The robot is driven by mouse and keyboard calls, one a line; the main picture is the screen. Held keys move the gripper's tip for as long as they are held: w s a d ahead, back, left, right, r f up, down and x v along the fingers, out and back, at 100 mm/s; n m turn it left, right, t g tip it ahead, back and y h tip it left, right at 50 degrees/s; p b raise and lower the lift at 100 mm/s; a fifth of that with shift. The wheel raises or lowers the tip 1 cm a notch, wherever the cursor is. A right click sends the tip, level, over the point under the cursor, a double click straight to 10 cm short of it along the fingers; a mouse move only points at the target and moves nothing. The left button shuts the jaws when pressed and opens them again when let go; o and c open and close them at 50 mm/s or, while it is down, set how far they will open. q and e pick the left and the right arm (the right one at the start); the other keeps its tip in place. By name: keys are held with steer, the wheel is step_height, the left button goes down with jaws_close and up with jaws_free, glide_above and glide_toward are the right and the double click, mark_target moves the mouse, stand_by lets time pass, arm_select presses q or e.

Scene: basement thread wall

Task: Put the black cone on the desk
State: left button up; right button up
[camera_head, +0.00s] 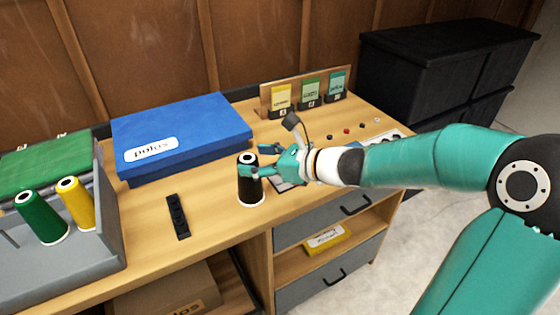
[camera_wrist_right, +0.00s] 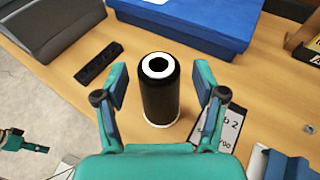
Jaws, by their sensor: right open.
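The black cone (camera_head: 251,181) stands upright on the wooden desk (camera_head: 215,212), right of the middle of its front part. It also shows in the right wrist view (camera_wrist_right: 160,92), with a white ring on top and a white rim at its base. My right gripper (camera_head: 255,171) is at the cone, coming from the right. In the right wrist view its open fingers (camera_wrist_right: 161,92) stand on either side of the cone, with a visible gap on each side.
A blue box (camera_head: 182,134) stands behind the cone. A black slotted bar (camera_head: 178,217) lies left of it. A grey tray (camera_head: 108,215) at left holds a green cone (camera_head: 40,217) and a yellow cone (camera_head: 77,206). A card rack (camera_head: 309,95) stands at the back right.

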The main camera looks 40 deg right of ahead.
steer(key=p+v, duration=0.1)
steer(key=v, duration=0.8)
steer(key=shift+s, duration=0.25)
steer(key=shift+r, duration=0.15)
